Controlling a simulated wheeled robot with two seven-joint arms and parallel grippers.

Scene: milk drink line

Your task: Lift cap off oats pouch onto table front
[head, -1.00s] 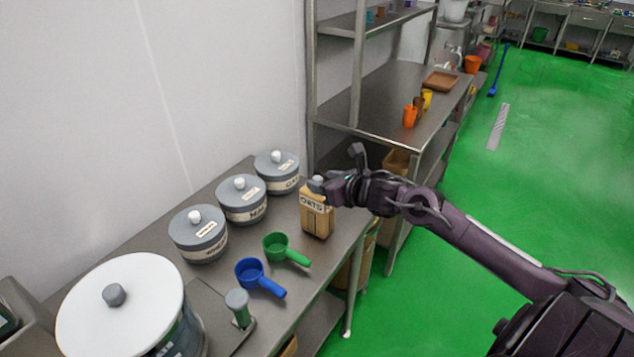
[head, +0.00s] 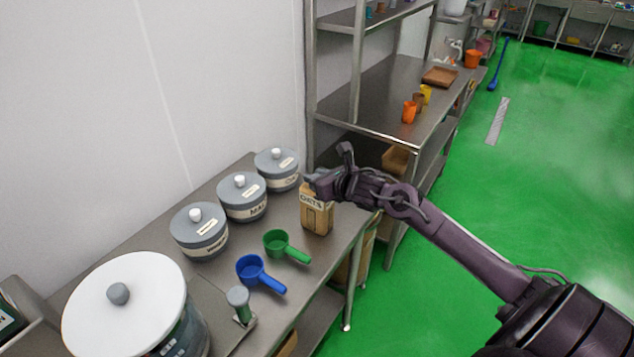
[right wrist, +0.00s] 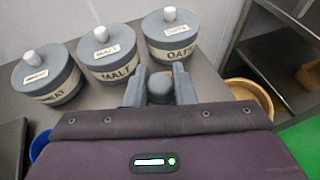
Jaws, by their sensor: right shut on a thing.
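The oats pouch (head: 317,214) is a tan, upright container with an "OATS" label, standing near the right edge of the table (head: 335,262). My right gripper (head: 313,181) is at its top, coming in from the right. In the right wrist view the two fingers (right wrist: 160,90) are shut on the grey cap (right wrist: 160,84). In the head view the gripper mostly hides the cap, and I cannot tell whether it still touches the pouch. The left gripper is not in view.
Three grey lidded canisters (head: 243,200) stand along the wall side. A green scoop (head: 276,243) and a blue scoop (head: 250,269) lie left of the pouch. A large white-lidded pot (head: 150,295) is at the front left. A steel shelf (head: 385,105) stands behind.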

